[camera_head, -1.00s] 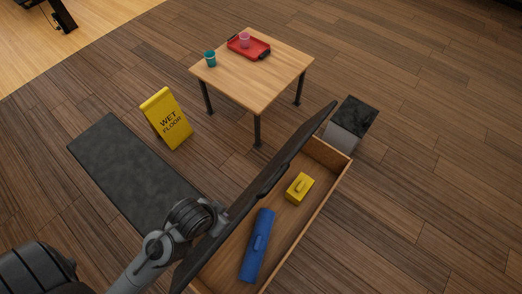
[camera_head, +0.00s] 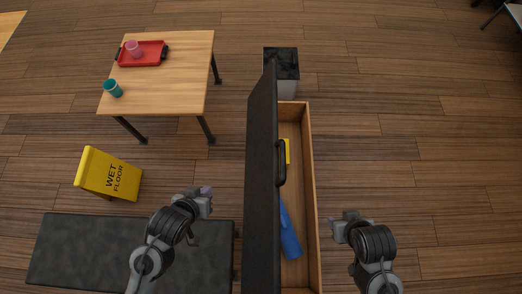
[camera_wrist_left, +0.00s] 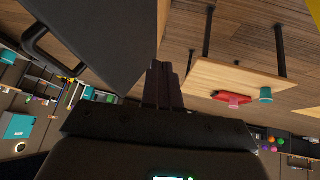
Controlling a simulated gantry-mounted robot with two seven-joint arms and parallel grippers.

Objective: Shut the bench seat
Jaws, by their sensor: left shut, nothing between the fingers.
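The bench is a long open wooden box (camera_head: 310,190) with a dark seat lid (camera_head: 262,180) standing raised along its left side. A dark handle (camera_head: 281,163) is on the lid's right face. A yellow case (camera_head: 287,150) and a blue roll-shaped thing (camera_head: 289,235) lie inside, partly hidden by the lid. My left gripper (camera_head: 206,200) is left of the lid, apart from it, shut and empty. In the left wrist view its closed fingers (camera_wrist_left: 162,72) point past the lid (camera_wrist_left: 105,40). My right gripper (camera_head: 344,219) is right of the box; its fingers are too unclear to judge.
A dark mat (camera_head: 90,255) lies on the floor at the lower left. A yellow wet-floor sign (camera_head: 105,178) stands beyond it. A wooden table (camera_head: 185,75) holds a red tray (camera_head: 150,58) and cups. A dark-topped block (camera_head: 281,63) stands behind the box. The floor at right is clear.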

